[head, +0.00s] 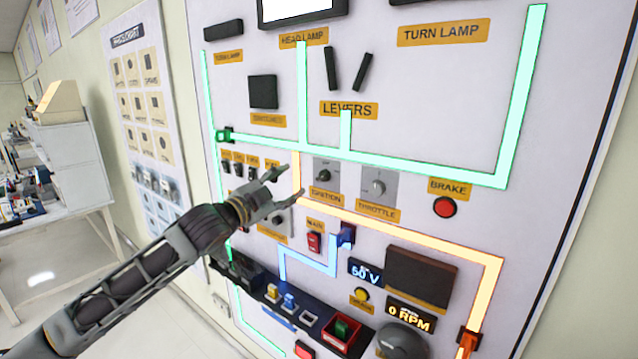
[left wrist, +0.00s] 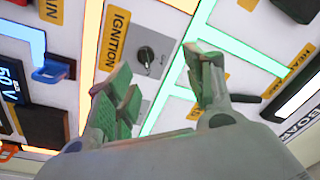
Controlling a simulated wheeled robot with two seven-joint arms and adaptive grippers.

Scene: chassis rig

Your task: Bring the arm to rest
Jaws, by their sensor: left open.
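My left gripper (head: 284,184) is open and empty in front of the white chassis board (head: 400,115). Its arm comes in from the lower left of the head view. The fingers are just left of the ignition switch (head: 323,176) and partly cover the small switches behind them. In the left wrist view the two green-padded fingers (left wrist: 160,100) are spread apart. The ignition knob (left wrist: 147,56) shows between and beyond them. I cannot tell the exact gap to the board. My right gripper is in neither view.
The throttle knob (head: 378,187) and red brake button (head: 445,207) are right of the gripper. A dark shelf (head: 265,292) with small coloured parts juts out below. A workbench (head: 50,200) stands at far left. Open floor lies between bench and board.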

